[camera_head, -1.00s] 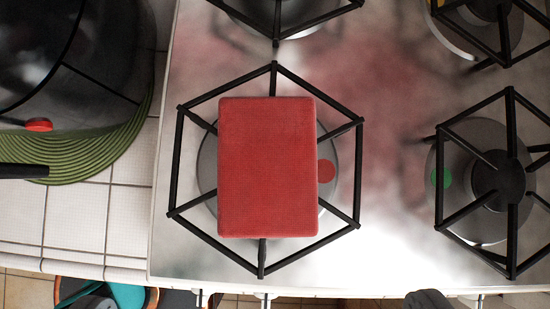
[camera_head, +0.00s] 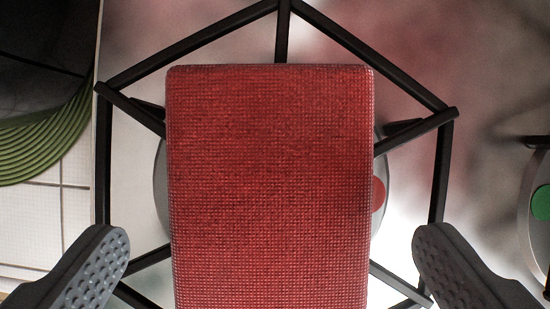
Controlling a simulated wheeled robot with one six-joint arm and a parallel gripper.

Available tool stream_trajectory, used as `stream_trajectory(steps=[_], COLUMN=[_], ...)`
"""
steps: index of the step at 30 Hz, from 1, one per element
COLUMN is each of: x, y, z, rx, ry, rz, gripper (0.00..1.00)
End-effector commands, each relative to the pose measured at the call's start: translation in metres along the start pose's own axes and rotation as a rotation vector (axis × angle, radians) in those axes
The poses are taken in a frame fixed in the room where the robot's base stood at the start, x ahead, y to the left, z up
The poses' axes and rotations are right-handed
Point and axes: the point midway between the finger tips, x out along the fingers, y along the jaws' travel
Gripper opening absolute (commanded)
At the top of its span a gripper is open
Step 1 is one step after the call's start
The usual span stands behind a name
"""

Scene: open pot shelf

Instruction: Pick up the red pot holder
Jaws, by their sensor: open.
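The red pot holder (camera_head: 270,185) is a woven, rectangular block. It lies flat on the black hexagonal burner grate (camera_head: 442,170) of the stove, and its near end runs out of the bottom of the view. My gripper (camera_head: 270,262) is open, with one grey studded finger at the lower left and one at the lower right. The fingers stand on either side of the pot holder, with a gap on both sides. Nothing is between them but the pot holder below or level with them; the exact height is hard to tell.
A burner with a green dot (camera_head: 541,203) is at the right edge. The metal stove top (camera_head: 400,55) is bare between the burners.

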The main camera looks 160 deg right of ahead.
Motion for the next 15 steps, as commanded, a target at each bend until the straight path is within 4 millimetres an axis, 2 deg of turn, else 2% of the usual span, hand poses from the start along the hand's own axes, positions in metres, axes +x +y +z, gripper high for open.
stream_trajectory(steps=[4, 11, 15], x=[0.018, 0.020, 0.020], y=[-0.001, 0.000, 0.000], z=[0.000, 0.000, 0.000], rx=[-0.001, -0.001, 0.000], ry=[-0.001, 0.000, 0.000], rz=[-0.001, 0.000, 0.000], gripper=[1.00, 1.00, 0.76])
